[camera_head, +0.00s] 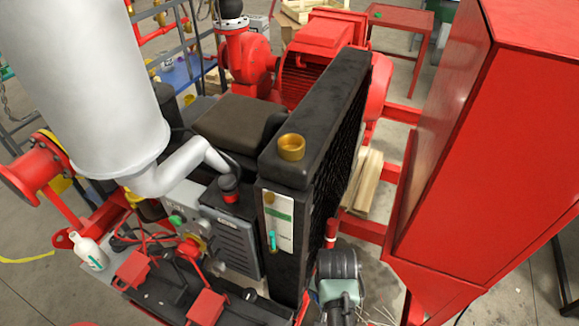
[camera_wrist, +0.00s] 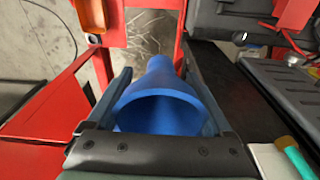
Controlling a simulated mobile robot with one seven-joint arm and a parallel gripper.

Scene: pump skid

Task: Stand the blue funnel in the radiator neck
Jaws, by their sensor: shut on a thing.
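The blue funnel (camera_wrist: 158,112) is between the two fingers of my gripper (camera_wrist: 158,74) in the wrist view. Its wide mouth faces the wrist camera and its narrower end points away. My gripper is shut on it. The funnel does not show in the head view. The black radiator (camera_head: 325,105) stands mid-picture in the head view, with the brass-coloured neck (camera_head: 291,148) on top at its near end. The neck looks open and nothing stands in it. A grey-green part of my arm shows low in front of the radiator, below the neck.
A tall red cabinet (camera_head: 490,140) stands close to the right of the radiator. A thick white pipe (camera_head: 90,80) and a grey box (camera_head: 228,245) are to the left. A white bottle (camera_head: 88,250) stands at left.

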